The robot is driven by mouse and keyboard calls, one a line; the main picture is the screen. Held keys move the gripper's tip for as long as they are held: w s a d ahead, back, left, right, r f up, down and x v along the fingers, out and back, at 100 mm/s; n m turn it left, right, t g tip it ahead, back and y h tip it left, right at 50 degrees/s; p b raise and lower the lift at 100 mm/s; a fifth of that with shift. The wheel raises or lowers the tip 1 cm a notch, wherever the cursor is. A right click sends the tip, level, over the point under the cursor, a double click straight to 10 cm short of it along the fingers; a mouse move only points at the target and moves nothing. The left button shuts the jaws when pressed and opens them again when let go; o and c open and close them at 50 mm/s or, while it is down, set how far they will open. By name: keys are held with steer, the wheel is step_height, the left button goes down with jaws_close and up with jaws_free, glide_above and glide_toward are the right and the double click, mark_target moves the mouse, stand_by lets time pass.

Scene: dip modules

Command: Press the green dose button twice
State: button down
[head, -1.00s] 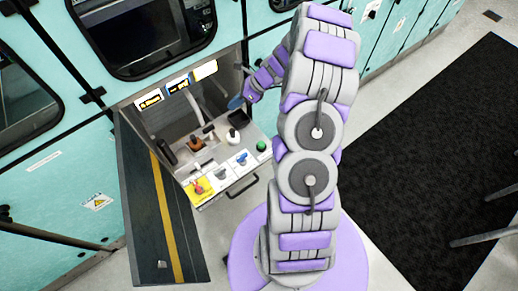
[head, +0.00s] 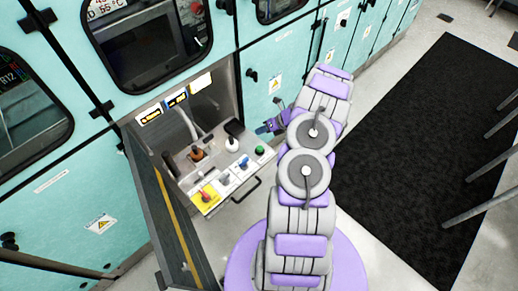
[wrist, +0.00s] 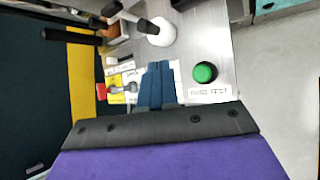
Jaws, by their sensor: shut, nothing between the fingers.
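The green button (head: 260,150) is a round dome at the right front corner of the grey control shelf (head: 217,168). The wrist view shows the button (wrist: 205,72) clearly, with a white label below it. My gripper (head: 264,129) is just beyond and above the button in the head view. In the wrist view my blue gripper fingers (wrist: 158,70) are shut together and empty. They appear left of the green button, with a gap between. I cannot tell how high the fingertips are above the shelf.
The shelf also carries a yellow plate with a red switch (head: 207,195), a blue-topped control (head: 244,162), a white-based lever (head: 232,144) and a brown-based lever (head: 197,153). A dark open door (head: 165,210) stands left. A handle (head: 246,190) is on the shelf's front.

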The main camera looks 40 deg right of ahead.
steer(key=shift+d, duration=0.1)
steer(key=b, duration=0.6)
glide_above(262, 148)
step_height(262, 148, down, 7)
steer(key=shift+w+r, duration=0.1)
steer(key=shift+d+f, duration=0.15)
steer(key=shift+f, duration=0.9)
steer(key=shift+f, duration=0.95)
stand_by(1.6)
stand_by(0.4)
steer(key=shift+r+p, duration=0.95)
steer(key=shift+r, duration=0.1)
steer(key=shift+r, duration=0.1)
steer(key=shift+r+p, duration=1.75)
steer(key=shift+r, duration=0.65)
